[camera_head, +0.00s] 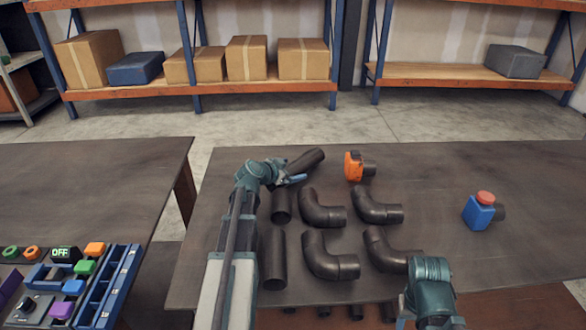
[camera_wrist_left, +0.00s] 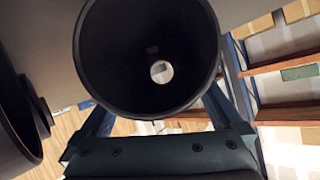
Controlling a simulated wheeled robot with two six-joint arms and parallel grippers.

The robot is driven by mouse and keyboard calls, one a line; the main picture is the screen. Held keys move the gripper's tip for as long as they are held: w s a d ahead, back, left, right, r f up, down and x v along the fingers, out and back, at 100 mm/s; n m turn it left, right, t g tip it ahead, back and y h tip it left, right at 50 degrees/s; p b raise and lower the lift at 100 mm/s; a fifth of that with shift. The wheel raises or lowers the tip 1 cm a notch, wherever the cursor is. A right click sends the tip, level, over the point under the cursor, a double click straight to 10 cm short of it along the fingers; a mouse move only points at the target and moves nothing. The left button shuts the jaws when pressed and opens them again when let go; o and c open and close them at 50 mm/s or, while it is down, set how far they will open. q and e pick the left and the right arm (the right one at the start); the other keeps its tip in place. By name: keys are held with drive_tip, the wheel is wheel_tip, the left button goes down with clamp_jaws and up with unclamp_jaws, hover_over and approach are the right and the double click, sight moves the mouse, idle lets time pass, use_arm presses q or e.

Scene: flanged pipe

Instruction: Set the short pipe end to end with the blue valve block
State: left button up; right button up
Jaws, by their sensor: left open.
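The blue valve block (camera_head: 479,213) with a red knob and a dark stub on its right side stands at the right of the table. A short dark pipe (camera_head: 307,160) lies slanted at my left gripper (camera_head: 291,179). In the left wrist view its round open end (camera_wrist_left: 150,105) faces the camera, between the fingers. The left gripper is open; whether the fingers touch the pipe is unclear.
Several dark elbows (camera_head: 322,212) lie in the middle of the table (camera_head: 540,245). An orange valve piece (camera_head: 354,167) stands behind them. The table between the elbows and the blue block is clear. A second table at the left holds a blue organiser (camera_head: 115,285).

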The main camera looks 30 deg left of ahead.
use_arm(q)
drive_tip(key=d+p+v, duration=0.1)
drive_tip(key=p+v, duration=0.3)
drive_tip(key=v, duration=0.7)
drive_tip(key=n+g+h+p, duration=0.2)
drive_tip(key=g+h+p, duration=0.15)
drive_tip(key=p, duration=0.45)
approach(290, 164)
drive_tip(key=shift+w+d+r+y, duration=0.15)
drive_tip(key=shift+w+r+y, duration=0.1)
drive_tip(key=shift+r, duration=0.15)
drive_tip(key=shift+w+d+r+y, duration=0.1)
drive_tip(key=shift+d+r+y, duration=0.1)
drive_tip(key=shift+r, duration=0.2)
drive_tip(key=shift+a+n+g+p, duration=0.2)
drive_tip(key=shift+n+g+p, duration=0.2)
drive_tip(key=shift+n+g, duration=0.15)
drive_tip(key=shift+w+d+f+b, duration=0.15)
drive_tip(key=shift+d+f+b, duration=0.05)
drive_tip(key=shift+f+b, duration=0.25)
drive_tip(key=b+x, duration=0.5)
drive_tip(key=x, duration=0.2)
drive_tip(key=shift+f, duration=0.1)
drive_tip(key=shift+w+d+f, duration=0.15)
drive_tip(key=shift+w+f, duration=0.05)
drive_tip(key=shift+w, duration=0.05)
drive_tip(key=shift+w+d, duration=0.1)
